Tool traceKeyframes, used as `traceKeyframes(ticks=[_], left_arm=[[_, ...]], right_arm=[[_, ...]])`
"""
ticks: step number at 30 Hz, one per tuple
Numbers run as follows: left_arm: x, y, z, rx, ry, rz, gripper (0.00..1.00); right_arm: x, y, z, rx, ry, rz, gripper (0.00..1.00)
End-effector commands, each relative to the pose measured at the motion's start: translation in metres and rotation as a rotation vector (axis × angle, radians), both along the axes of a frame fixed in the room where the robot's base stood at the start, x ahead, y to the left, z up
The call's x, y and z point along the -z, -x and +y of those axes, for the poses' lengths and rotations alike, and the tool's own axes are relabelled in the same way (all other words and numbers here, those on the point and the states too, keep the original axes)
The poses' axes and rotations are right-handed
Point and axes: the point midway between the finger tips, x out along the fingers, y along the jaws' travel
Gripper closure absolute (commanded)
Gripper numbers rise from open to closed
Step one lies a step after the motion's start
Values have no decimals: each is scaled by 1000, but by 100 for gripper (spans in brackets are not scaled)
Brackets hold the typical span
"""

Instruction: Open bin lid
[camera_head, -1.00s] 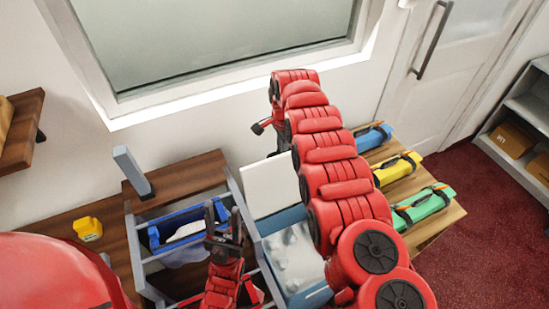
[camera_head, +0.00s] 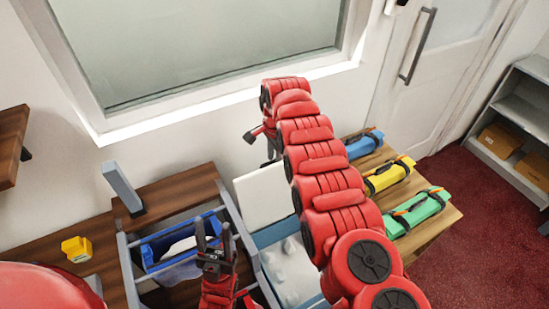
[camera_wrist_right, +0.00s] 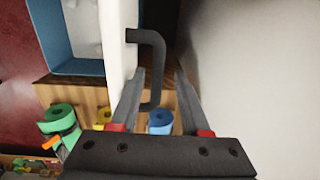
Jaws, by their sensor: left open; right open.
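The bin (camera_head: 290,265) is a pale blue box with white lumpy contents, partly hidden by my right arm. Its white lid (camera_head: 262,196) stands upright at the bin's back edge, so the bin is open. In the right wrist view the lid shows edge-on (camera_wrist_right: 116,45), with a dark bent handle (camera_wrist_right: 150,40) on its side. My right gripper (camera_wrist_right: 160,78) is open; the handle's bar appears between its fingertips, contact unclear. My left gripper (camera_head: 213,228) is open and empty above a grey rack, left of the bin.
A blue container (camera_head: 160,243) sits in the grey rack. A yellow item (camera_head: 77,249) lies on the wooden counter at left. Blue (camera_head: 363,143), yellow (camera_head: 388,175) and green (camera_head: 418,212) rolls lie right of my right arm. A window wall stands behind.

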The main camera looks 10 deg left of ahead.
Motion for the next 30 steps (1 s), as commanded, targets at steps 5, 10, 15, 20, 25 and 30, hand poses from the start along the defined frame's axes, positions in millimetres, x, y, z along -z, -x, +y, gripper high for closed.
traceKeyframes(ticks=[5,10,15,20,25,30], left_arm=[[-9,0,0,0,0,0,50],[-39,0,0,0,0,0,50],[-75,0,0,0,0,0,50],[-80,0,0,0,0,0,50],[-77,0,0,0,0,0,50],[-82,0,0,0,0,0,50]], right_arm=[[-8,0,0,0,0,0,53],[-35,1,0,0,-1,-1,53],[-75,3,-1,0,-2,1,53],[-110,4,-2,-2,-4,-4,53],[-144,6,-4,-1,-2,-1,53],[-167,7,-5,0,-1,-2,53]])
